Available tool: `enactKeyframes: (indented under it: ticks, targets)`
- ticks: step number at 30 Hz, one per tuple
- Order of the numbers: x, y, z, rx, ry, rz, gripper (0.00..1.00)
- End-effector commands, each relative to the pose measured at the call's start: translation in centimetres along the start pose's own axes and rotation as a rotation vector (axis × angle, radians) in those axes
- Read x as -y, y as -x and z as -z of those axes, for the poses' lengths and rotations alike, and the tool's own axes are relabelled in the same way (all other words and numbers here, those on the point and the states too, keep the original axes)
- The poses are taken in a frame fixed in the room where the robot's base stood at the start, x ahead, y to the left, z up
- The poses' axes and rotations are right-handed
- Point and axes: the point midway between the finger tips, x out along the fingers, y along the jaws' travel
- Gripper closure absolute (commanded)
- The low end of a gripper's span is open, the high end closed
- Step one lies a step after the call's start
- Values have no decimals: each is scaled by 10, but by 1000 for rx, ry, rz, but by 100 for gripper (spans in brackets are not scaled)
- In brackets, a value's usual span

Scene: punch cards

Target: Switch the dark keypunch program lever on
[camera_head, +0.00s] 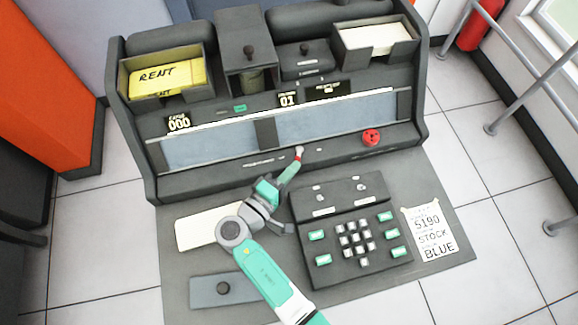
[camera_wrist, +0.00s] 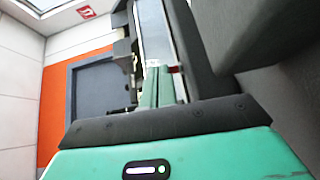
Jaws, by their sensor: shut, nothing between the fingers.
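The dark keypunch machine (camera_head: 290,135) fills the upper middle of the head view, with a long slanted bed along its front. My gripper (camera_head: 297,156) is shut and empty, its narrow green fingers reaching to the front ledge below the bed. A small red and pale tip shows at the finger ends; I cannot tell whether it belongs to the fingers or to the lever. The program lever cannot be clearly picked out and may be hidden by the fingers. In the wrist view my gripper (camera_wrist: 158,75) points along the machine's bed, its fingertips close to the dark front.
A keyboard block (camera_head: 352,235) with green and grey keys stands right of my arm. A red knob (camera_head: 371,137) sits on the front ledge. A note (camera_head: 430,234) lies at the right, a pale card (camera_head: 205,228) at the left. Yellow cards (camera_head: 170,77) fill the upper-left hopper.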

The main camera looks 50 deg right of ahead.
Motion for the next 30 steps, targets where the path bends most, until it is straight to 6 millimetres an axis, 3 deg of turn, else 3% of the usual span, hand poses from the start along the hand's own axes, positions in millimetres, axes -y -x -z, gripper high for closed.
enactKeyframes:
  ticks: [30]
  targets:
    - [0, -4, -9, 0, 0, 0, 100]
